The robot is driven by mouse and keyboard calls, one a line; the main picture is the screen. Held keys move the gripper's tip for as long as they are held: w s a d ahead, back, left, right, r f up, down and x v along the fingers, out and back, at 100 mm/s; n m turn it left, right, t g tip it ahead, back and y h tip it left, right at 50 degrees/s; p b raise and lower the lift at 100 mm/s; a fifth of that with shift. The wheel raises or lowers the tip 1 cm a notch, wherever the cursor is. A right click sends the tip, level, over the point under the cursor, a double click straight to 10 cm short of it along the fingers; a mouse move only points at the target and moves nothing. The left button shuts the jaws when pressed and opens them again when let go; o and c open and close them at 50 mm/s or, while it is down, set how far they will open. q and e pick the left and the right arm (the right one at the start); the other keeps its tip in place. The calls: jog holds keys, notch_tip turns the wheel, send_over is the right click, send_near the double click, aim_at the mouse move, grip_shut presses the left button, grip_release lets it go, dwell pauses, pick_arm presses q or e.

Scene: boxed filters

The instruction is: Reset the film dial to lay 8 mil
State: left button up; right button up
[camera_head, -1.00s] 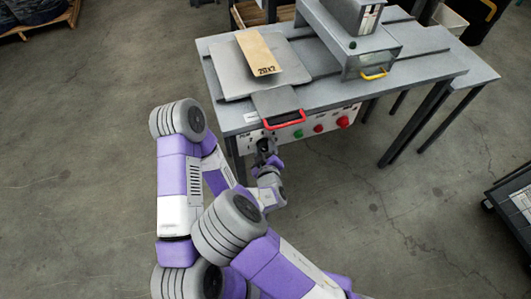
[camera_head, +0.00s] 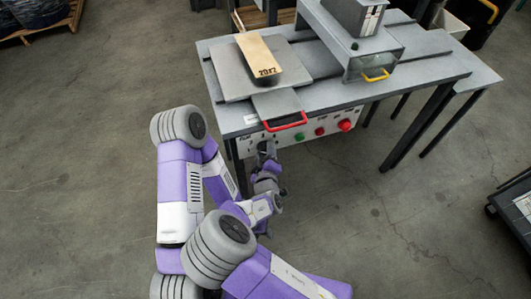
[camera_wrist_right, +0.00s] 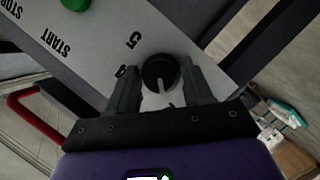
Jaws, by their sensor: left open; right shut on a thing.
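The round black film dial (camera_wrist_right: 160,72) is on the pale panel in the right wrist view. Its white pointer line points down toward my palm, slightly right. A printed 5 (camera_wrist_right: 134,40) lies up and left of it; another figure is partly covered by the left finger. My right gripper (camera_wrist_right: 162,88) is shut on the dial, a finger on each side. In the head view my right gripper (camera_head: 266,149) is at the left end of the table's front panel. My left gripper (camera_head: 262,229) is lower, mostly hidden among my arm links, apart from the panel.
The front panel also has a green button (camera_head: 299,135) and red buttons (camera_head: 345,125). A red handle (camera_head: 286,122) juts out just above the dial. A tan box (camera_head: 259,56) lies on a grey plate on the table (camera_head: 440,62).

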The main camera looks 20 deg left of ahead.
jog(key=o, duration=0.8)
jog(key=shift+s, duration=0.1)
jog(key=p+v, duration=0.2)
jog(key=v, duration=0.5)
jog(key=shift+s+d, duration=0.1)
jog(key=shift+s, duration=0.1)
